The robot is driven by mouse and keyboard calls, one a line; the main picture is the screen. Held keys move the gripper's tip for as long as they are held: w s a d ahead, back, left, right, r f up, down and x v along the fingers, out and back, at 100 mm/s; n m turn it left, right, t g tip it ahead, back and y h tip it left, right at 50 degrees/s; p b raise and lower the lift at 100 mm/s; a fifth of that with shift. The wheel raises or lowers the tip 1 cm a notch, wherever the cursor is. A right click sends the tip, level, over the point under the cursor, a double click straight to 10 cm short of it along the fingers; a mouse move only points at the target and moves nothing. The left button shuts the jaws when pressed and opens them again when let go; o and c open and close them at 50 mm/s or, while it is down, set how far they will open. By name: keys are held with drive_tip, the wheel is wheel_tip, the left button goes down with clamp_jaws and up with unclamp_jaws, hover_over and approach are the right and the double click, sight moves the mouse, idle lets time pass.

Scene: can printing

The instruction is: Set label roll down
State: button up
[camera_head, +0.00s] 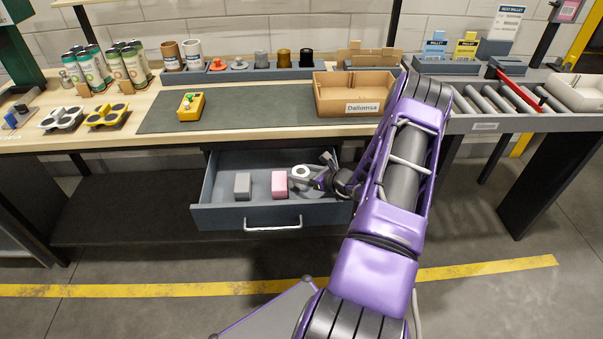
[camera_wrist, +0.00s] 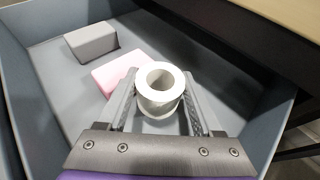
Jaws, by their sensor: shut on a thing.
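The label roll (camera_wrist: 160,88) is white, with its round end and core hole facing the wrist camera. My gripper (camera_wrist: 157,108) is shut on it, with one finger on each side. In the head view the roll (camera_head: 301,171) is at my gripper (camera_head: 310,178), inside the right part of the open drawer (camera_head: 270,216). Whether the roll touches the drawer floor I cannot tell.
A grey block (camera_head: 242,186) and a pink block (camera_head: 279,185) lie in the drawer, left of the roll; the pink one is close to it. The worktop edge (camera_wrist: 285,22) overhangs the drawer's back right. The drawer's left floor is free. A cardboard box (camera_head: 350,108) stands on the worktop above.

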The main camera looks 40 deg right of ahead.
drive_tip(key=shift+f+b, duration=0.45)
drive_tip(key=shift+b, duration=0.05)
drive_tip(key=shift+f, duration=0.1)
drive_tip(key=o, duration=1.4)
drive_tip(key=shift+r+p, duration=0.5)
drive_tip(key=shift+r, duration=0.05)
drive_tip(key=v, duration=1.2)
